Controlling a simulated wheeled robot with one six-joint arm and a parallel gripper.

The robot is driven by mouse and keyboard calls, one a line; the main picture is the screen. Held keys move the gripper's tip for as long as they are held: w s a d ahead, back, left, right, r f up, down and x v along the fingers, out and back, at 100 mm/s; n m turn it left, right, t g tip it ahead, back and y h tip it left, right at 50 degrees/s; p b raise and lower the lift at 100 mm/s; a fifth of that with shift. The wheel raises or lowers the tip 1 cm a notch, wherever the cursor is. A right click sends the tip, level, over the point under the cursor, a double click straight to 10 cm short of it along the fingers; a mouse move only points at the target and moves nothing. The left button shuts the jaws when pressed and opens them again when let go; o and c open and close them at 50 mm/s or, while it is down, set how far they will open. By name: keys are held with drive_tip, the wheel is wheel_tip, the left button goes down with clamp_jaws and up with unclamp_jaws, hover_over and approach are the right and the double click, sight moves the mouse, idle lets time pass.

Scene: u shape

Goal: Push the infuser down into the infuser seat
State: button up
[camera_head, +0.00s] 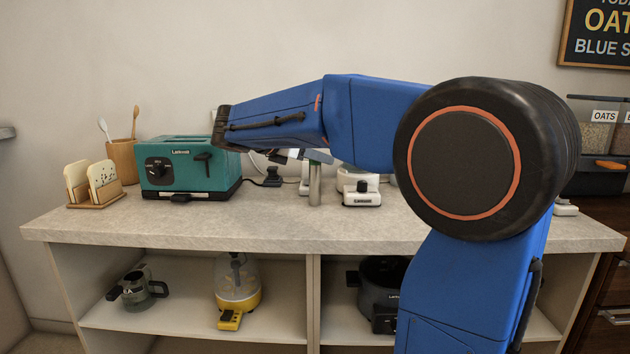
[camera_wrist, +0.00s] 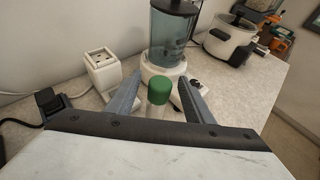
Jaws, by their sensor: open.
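In the wrist view a small upright cylinder with a green top (camera_wrist: 161,90) and a pale metallic body stands between the fingers of my gripper (camera_wrist: 160,80). The fingers are open, one on each side, with no clear contact. In the head view a metallic cylinder (camera_head: 315,186) shows below my gripper (camera_head: 315,157); its top is hidden. Just behind the green top in the wrist view is a teal see-through container (camera_wrist: 172,40) on a round white base (camera_wrist: 163,68). I cannot tell for certain which part is the infuser or its seat.
A white square-topped unit (camera_wrist: 101,67) stands to the left in the wrist view, and a white cooker (camera_wrist: 232,40) to the right. A teal toaster (camera_head: 188,165) and a toast rack (camera_head: 93,184) sit left on the counter (camera_head: 250,228). The front strip is clear.

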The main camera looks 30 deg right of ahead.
clamp_jaws()
drive_tip(key=shift+r, duration=0.1)
wheel_tip(320, 180, up, 10)
drive_tip(key=shift+f, duration=0.1)
idle(0.4)
